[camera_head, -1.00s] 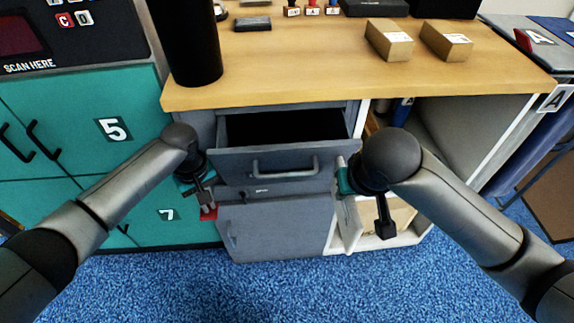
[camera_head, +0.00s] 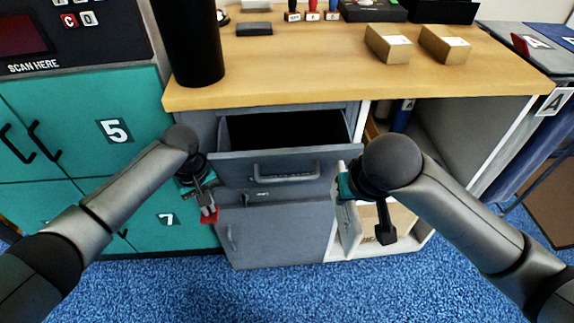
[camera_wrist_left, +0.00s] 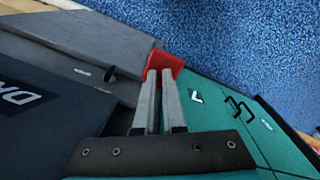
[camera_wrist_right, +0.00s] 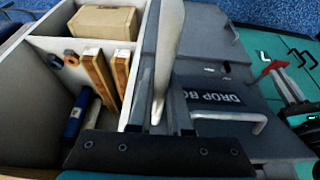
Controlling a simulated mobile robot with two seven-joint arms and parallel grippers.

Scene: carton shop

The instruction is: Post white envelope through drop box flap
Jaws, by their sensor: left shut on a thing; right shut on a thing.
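The white envelope (camera_head: 347,228) hangs edge-on below my right gripper, right of the grey drop box. My right gripper (camera_wrist_right: 158,117) is shut on the envelope (camera_wrist_right: 168,50), which looks like a thin pale sheet in the right wrist view. The drop box flap (camera_head: 225,170) has a bar handle and stands tilted open, with a dark opening (camera_head: 280,130) above it. In the right wrist view the flap (camera_wrist_right: 215,97) reads "DROP BO", the rest hidden. My left gripper (camera_head: 207,204) is shut on a small red thing (camera_wrist_left: 165,64), left of the drop box and below the flap.
A wooden counter (camera_head: 330,80) overhangs the opening, with a black cylinder (camera_head: 190,45) and two small cartons (camera_head: 388,43) on it. Teal lockers (camera_head: 60,115) stand at left. Open white shelving (camera_wrist_right: 50,45) with a carton is beside the envelope.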

